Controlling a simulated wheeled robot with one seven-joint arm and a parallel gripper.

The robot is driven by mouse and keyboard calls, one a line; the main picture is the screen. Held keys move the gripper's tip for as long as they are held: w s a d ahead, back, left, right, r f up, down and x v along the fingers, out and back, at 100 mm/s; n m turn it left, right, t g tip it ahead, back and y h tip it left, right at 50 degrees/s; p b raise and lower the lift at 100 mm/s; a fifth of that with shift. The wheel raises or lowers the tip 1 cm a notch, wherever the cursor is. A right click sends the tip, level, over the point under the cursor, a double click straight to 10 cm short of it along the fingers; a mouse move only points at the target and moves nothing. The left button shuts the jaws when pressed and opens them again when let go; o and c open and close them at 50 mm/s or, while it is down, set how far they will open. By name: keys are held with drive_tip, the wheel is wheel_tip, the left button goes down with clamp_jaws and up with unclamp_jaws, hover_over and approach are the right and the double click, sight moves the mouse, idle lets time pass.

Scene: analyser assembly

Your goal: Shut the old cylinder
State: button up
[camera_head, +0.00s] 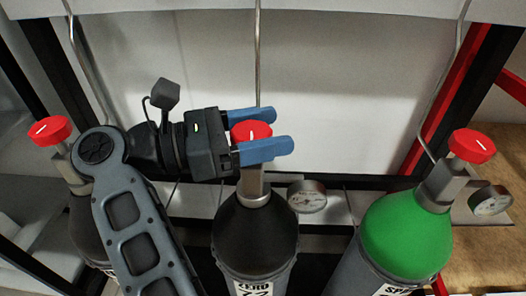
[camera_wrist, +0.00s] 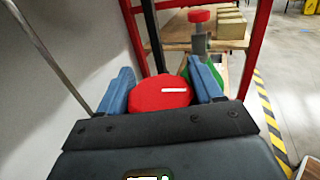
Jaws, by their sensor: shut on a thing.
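The middle cylinder (camera_head: 254,237) is black with a label reading "ZERO" and has a red valve knob (camera_head: 250,131) on top. My gripper (camera_head: 264,133) has its blue fingers on either side of this knob and is shut on it. In the wrist view the red knob (camera_wrist: 160,93) sits between the two blue fingers, and a white mark on its top points roughly sideways. A pressure gauge (camera_head: 307,196) is at the right of the middle cylinder's valve. Which cylinder is the old one cannot be told from the pictures alone.
A green-topped cylinder (camera_head: 405,236) with a red knob (camera_head: 472,146) and gauge (camera_head: 491,201) stands at the right. Another dark cylinder with a red knob (camera_head: 49,131) stands at the left, partly behind my arm. Thin metal pipes (camera_head: 257,60) run upward behind the cylinders.

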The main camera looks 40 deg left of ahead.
drive_tip(key=shift+f+m+g+h+b, duration=0.2)
drive_tip(key=shift+m+g+h+b, duration=0.55)
drive_tip(key=shift+b, duration=0.35)
drive_tip(key=shift+s+d+r+g+h+b, duration=0.15)
drive_tip(key=shift+g+h+b, duration=0.1)
drive_tip(key=shift+b, duration=0.15)
drive_tip(key=o, duration=1)
drive_tip(key=shift+c, duration=0.2)
drive_tip(key=b+v, duration=0.1)
drive_tip(key=v, duration=0.6)
drive_tip(key=shift+s+a, duration=0.2)
drive_tip(key=shift+a, duration=0.15)
